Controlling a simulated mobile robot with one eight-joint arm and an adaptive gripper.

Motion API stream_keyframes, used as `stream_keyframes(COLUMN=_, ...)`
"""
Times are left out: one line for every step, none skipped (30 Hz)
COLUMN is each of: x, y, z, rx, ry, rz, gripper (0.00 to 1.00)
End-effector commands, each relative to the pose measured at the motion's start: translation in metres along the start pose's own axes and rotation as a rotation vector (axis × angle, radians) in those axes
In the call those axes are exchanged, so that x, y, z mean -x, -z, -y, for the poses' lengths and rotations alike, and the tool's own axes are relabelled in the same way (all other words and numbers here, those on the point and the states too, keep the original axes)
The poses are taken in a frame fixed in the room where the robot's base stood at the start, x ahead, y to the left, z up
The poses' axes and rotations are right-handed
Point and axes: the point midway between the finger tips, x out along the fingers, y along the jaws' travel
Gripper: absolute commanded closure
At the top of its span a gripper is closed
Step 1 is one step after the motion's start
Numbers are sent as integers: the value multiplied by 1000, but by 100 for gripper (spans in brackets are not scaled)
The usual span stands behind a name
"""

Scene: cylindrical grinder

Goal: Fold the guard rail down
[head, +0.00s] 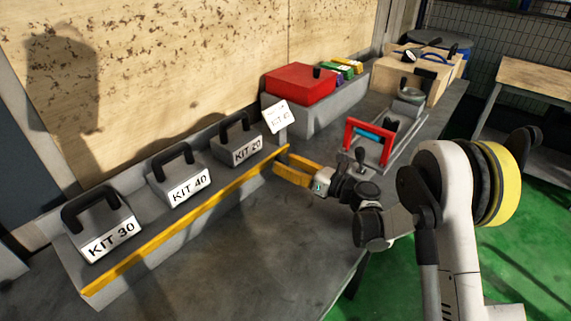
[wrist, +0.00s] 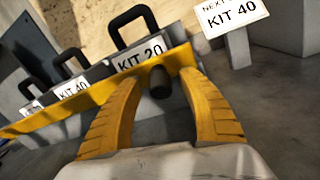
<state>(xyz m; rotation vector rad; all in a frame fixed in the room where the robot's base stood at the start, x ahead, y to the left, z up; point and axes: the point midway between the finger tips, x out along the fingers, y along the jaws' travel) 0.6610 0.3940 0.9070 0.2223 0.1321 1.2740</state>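The yellow guard rail (head: 180,228) runs along the front of a grey rack that holds three kit boxes. It stands raised along the rack's front edge and crosses the lower fronts of the boxes in the wrist view (wrist: 96,94). My gripper (head: 281,168) is at the rail's right end. In the wrist view my gripper (wrist: 158,80) has its yellow fingers apart. A dark round knob (wrist: 160,83) at the rail sits between the fingertips, with gaps visible on both sides. Whether a fingertip touches the rail is unclear.
The boxes read KIT 30 (head: 110,238), KIT 40 (head: 188,187) and KIT 20 (head: 246,150). A small sign (wrist: 230,14) reading KIT 40 stands by the rail's right end. A red box (head: 300,83) and a red-handled fixture (head: 370,133) stand beyond. The bench front is clear.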

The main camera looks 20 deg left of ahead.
Motion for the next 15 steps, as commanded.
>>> stream_keyframes(x=0, y=0, z=0, rx=0, ry=0, rz=0, gripper=52)
stream_keyframes(x=0, y=0, z=0, rx=0, ry=0, rz=0, gripper=52)
stream_keyframes(x=1, y=0, z=0, rx=0, ry=0, rz=0, gripper=52)
stream_keyframes(x=2, y=0, z=0, rx=0, ry=0, rz=0, gripper=52)
stream_keyframes(x=3, y=0, z=0, rx=0, ry=0, rz=0, gripper=52)
stream_keyframes(x=7, y=0, z=0, rx=0, ry=1, rz=0, gripper=52)
stream_keyframes(x=11, y=0, z=0, rx=0, ry=1, rz=0, gripper=52)
stream_keyframes(x=15, y=0, z=1, rx=0, ry=2, rz=0, gripper=52)
stream_keyframes(x=23, y=0, z=1, rx=0, ry=4, rz=1, gripper=52)
stream_keyframes(x=29, y=-1, z=1, rx=0, ry=3, rz=0, gripper=52)
stream_keyframes(x=35, y=0, z=1, rx=0, ry=3, rz=0, gripper=52)
stream_keyframes(x=45, y=0, z=2, rx=0, ry=5, rz=1, gripper=52)
stream_keyframes(x=52, y=0, z=1, rx=0, ry=3, rz=1, gripper=52)
stream_keyframes(x=59, y=0, z=2, rx=0, ry=4, rz=1, gripper=52)
stream_keyframes(x=68, y=0, z=1, rx=0, ry=4, rz=1, gripper=52)
